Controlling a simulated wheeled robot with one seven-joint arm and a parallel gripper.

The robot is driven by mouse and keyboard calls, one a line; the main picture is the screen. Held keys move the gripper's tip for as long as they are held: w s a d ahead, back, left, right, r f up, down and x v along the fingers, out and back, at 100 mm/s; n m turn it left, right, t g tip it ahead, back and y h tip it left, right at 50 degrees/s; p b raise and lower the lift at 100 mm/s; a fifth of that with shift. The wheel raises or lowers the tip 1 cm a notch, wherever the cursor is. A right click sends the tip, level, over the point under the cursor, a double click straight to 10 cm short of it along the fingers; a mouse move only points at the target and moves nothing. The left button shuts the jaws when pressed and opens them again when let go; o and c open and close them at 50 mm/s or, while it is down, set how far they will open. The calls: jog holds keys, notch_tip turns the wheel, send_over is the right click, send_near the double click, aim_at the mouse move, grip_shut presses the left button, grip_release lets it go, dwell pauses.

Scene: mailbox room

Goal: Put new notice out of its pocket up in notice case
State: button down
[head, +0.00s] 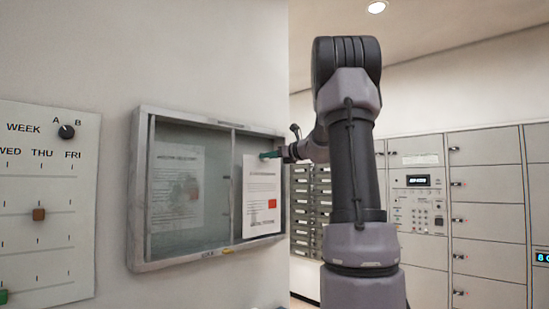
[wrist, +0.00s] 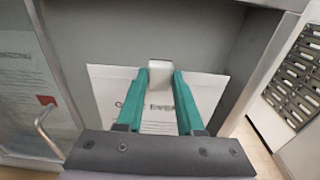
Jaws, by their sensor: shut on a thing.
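The notice case (head: 140,262) hangs on the wall, with a glass pane over its left half and its right half uncovered. The new notice (head: 262,185), a white sheet with printed lines and a red-orange patch, is upright in the right half. It also shows in the wrist view (wrist: 104,82), partly hidden by my fingers. My gripper (head: 270,155) is at the notice's top edge, its green fingers shut on a small white block-like tab (wrist: 160,72) there. I cannot tell whether the sheet touches the back panel. The pocket is not identifiable.
Another notice (head: 175,185) shows behind the glass on the left. A pane handle (wrist: 46,122) stands out near my gripper. The case's right frame (wrist: 255,65) is close on the right. A week board (head: 40,200) hangs left; mailboxes (head: 305,210) and lockers (head: 485,210) stand right.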

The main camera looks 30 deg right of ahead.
jog(key=shift+x, duration=2.15)
jog(key=shift+w+a+r, duration=0.1)
jog(key=shift+w, duration=0.25)
jog(key=shift+w+a+r, duration=0.1)
jog(key=shift+w+a, duration=0.05)
jog(key=shift+w, duration=0.25)
jog(key=shift+c, duration=2.3)
grip_release()
